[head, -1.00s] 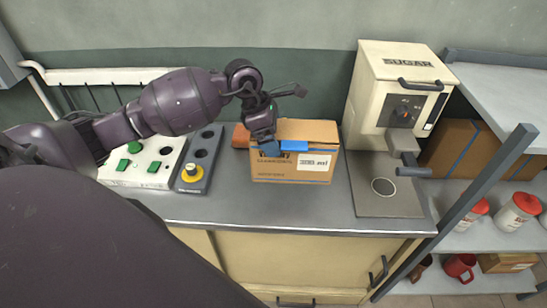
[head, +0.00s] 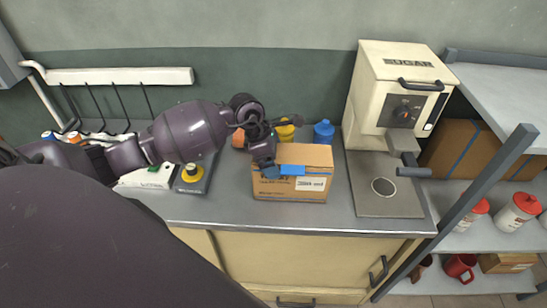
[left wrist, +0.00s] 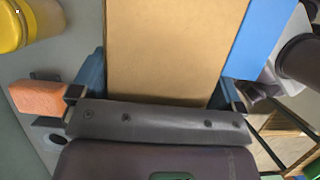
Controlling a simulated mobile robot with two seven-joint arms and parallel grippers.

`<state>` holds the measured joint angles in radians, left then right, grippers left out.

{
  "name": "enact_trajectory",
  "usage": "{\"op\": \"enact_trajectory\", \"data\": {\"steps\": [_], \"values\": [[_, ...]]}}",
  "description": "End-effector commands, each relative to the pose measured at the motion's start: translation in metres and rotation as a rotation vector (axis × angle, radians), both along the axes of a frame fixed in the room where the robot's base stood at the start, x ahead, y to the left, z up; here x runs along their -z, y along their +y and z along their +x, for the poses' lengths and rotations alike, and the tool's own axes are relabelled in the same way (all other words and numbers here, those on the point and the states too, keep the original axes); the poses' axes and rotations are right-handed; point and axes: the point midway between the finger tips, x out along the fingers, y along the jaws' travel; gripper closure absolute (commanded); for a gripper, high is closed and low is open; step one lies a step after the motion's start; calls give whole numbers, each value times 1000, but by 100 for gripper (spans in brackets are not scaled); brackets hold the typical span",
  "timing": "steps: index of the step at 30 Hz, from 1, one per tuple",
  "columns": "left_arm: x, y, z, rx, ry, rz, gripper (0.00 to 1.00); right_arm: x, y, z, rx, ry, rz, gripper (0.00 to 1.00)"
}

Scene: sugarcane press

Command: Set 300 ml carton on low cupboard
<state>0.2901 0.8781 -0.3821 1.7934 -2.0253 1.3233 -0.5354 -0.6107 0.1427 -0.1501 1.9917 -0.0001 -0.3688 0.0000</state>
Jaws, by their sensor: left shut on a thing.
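The 300 ml carton (head: 275,190) is a tan cardboard box with a white label on its front, over the grey worktop. My left gripper (head: 280,171) is shut on it, with blue fingers gripping it near its top. In the left wrist view the carton (left wrist: 170,45) fills the space between the fingers. I cannot tell whether its base touches the worktop. A cream cupboard (head: 290,262) is under the worktop; I cannot tell whether it is the low cupboard of the task. My right gripper is not in view.
A yellow container (head: 286,132) and a blue container (head: 323,133) stand behind the carton. The sugar press (head: 375,75) stands to the right. A shelf with jars (head: 515,212) is at far right.

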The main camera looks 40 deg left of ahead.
Motion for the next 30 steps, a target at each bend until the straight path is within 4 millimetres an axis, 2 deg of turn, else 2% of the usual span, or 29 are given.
{"op": "enact_trajectory", "data": {"steps": [4, 5, 6, 13, 17, 30], "values": [[3, 0, 0, 0, -1, 0, 33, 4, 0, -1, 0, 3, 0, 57], [3, 0, 0, 0, 0, 0, 2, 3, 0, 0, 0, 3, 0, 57], [2, 0, 0, 0, 0, 0, 0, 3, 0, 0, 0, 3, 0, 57], [1, 0, 0, 0, 0, 0, 0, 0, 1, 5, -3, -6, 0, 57], [-6, 3, -1, -1, -1, 2, 0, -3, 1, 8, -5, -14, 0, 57], [-79, 29, -17, 0, -2, 3, 0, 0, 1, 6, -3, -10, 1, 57]]}}
